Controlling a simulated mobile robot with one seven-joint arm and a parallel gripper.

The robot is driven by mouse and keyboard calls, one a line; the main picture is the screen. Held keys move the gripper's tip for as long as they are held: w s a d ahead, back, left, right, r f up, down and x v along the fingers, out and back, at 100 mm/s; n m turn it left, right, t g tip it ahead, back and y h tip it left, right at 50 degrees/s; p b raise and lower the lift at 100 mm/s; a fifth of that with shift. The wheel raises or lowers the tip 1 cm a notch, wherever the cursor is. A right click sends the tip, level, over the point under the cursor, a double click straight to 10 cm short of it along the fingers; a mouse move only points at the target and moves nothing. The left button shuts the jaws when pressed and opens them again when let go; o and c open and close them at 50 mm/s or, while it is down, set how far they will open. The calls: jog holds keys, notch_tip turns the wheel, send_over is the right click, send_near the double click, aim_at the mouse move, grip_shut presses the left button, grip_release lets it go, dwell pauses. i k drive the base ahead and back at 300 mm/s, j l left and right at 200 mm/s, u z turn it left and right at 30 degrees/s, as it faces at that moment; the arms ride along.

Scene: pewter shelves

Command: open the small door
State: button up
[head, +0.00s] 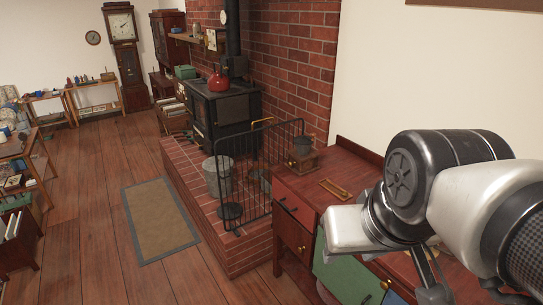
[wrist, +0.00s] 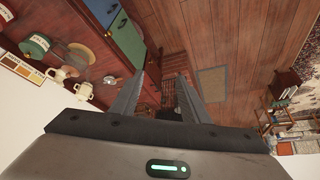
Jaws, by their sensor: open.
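The cabinet (head: 322,178) with a dark red wooden top stands at the right in the head view. In the wrist view the green panel (wrist: 130,45) and a blue panel (wrist: 100,10) lie at the upper left, flush with the front as far as I can tell. Which panel is the small door is unclear. My gripper (wrist: 158,95) is open and empty, apart from the panels, with the floor beyond its fingers.
A red drawer front (head: 294,208) is beside the green panel. A black fire guard (head: 262,170) stands on the brick hearth (head: 210,215) before the stove (head: 225,115). Mugs (wrist: 83,90) and canisters are on the cabinet top. The floor by the mat (head: 160,218) is clear.

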aim_at(300, 240)
jog(key=i+j+z, duration=0.5)
jog(key=i+j, duration=0.25)
jog(key=i+j+z, duration=0.3)
jog(key=j, duration=0.3)
